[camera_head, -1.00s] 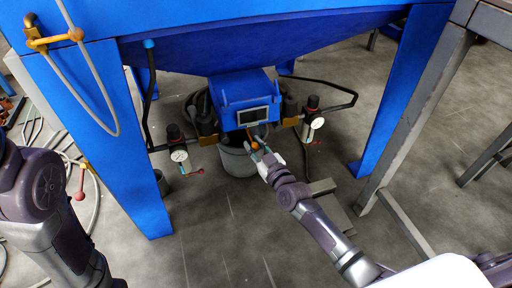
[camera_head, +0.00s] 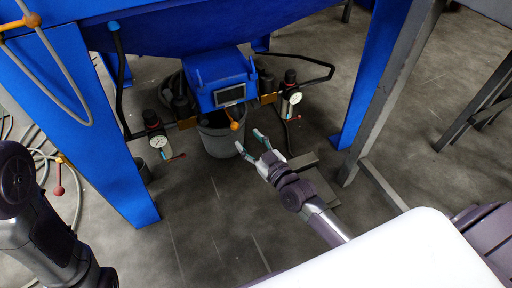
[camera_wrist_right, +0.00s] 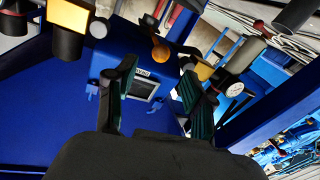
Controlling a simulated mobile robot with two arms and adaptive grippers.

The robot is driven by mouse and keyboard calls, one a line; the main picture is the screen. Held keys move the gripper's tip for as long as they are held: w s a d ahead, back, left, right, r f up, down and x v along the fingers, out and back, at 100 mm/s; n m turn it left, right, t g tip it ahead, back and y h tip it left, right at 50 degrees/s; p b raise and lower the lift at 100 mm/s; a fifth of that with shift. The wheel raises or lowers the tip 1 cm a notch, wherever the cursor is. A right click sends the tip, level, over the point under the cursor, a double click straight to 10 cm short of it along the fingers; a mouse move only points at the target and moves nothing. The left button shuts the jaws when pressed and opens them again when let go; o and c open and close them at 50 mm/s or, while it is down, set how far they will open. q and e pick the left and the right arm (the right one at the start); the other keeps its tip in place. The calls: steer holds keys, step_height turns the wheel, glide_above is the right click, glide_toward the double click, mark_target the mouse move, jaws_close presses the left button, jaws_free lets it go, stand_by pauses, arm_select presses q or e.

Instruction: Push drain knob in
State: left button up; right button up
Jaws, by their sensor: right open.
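The drain knob is a round orange ball (camera_head: 235,126) on a short stem below the blue box (camera_head: 216,78) under the hopper. It also shows in the right wrist view (camera_wrist_right: 160,52), beyond the fingertips. My right gripper (camera_head: 249,140) is open and empty, just right of and below the knob in the head view, with a small gap between them. In the right wrist view its two dark green fingers (camera_wrist_right: 158,72) are spread apart, with the box's display panel between them. My left arm shows at the left edge, but its gripper is out of view.
A grey bucket (camera_head: 217,140) stands under the knob. Gauges with regulators hang left (camera_head: 158,140) and right (camera_head: 294,97) of the box. Blue legs (camera_head: 115,165) and a grey steel frame (camera_head: 382,100) flank the space. The floor in front is clear.

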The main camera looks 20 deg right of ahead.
steer(key=shift+v, duration=1.65)
steer(key=shift+r, duration=0.15)
